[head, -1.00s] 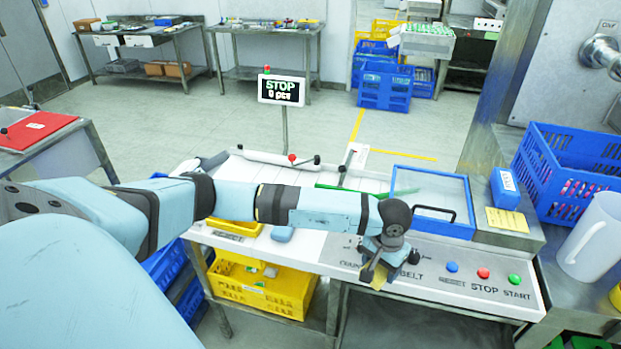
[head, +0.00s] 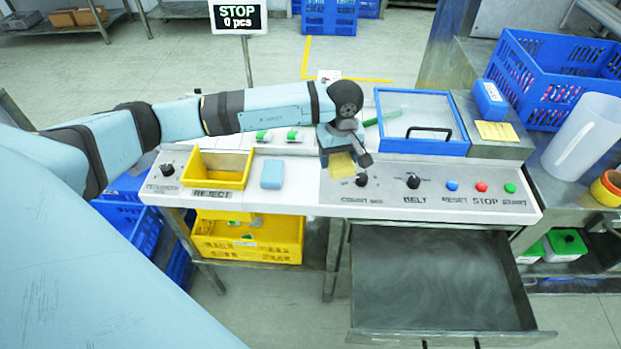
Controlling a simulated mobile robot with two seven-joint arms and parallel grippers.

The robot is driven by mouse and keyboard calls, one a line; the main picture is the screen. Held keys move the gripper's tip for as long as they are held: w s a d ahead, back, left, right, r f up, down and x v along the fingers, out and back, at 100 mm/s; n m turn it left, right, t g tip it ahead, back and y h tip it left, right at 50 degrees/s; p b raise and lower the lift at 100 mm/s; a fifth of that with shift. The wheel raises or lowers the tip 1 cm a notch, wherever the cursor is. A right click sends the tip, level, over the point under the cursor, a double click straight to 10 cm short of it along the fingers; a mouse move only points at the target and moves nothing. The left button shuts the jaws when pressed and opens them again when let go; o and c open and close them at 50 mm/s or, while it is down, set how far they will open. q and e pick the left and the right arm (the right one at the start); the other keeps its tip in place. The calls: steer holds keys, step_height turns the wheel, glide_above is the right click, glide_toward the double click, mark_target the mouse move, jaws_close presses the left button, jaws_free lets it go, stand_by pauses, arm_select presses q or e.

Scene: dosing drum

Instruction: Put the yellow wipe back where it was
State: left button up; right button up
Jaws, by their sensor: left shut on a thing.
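My left gripper (head: 345,167) points down over the rear part of the white control panel (head: 310,196), just behind and left of the knob beside the belt knob. It is shut on the yellow wipe (head: 342,164), which shows as a small yellow patch under the fingers. Most of the wipe is hidden by the gripper, and I cannot tell whether it touches the panel. My right gripper is not in view.
A blue block (head: 271,174) and the yellow reject tray (head: 219,181) lie left on the panel. A blue-framed clear lid (head: 425,146) stands behind right. A yellow lined note (head: 496,131) lies on the steel ledge. An open grey drawer (head: 440,280) juts out below.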

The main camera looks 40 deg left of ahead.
arm_select(q)
steer(key=a+n+b, duration=0.1)
steer(key=n, duration=0.3)
steer(key=w+a+r+n+b, duration=0.1)
steer(key=a+n+b, duration=0.1)
steer(key=n, duration=0.2)
steer(key=w+a+r+n+b, duration=0.1)
steer(key=n+b, duration=0.1)
steer(key=n, duration=0.1)
steer(key=shift+a+r+n, duration=0.2)
steer(key=shift+n, duration=0.2)
steer(key=a+r+n+b, duration=0.3)
steer(key=a+n+b, duration=0.1)
steer(key=n, duration=0.8)
glide_above(312, 179)
step_height(312, 179, down, 14)
steer(key=shift+f, duration=2.5)
steer(key=shift+f, duration=0.1)
steer(key=o, duration=0.8)
steer(key=shift+o, duration=0.2)
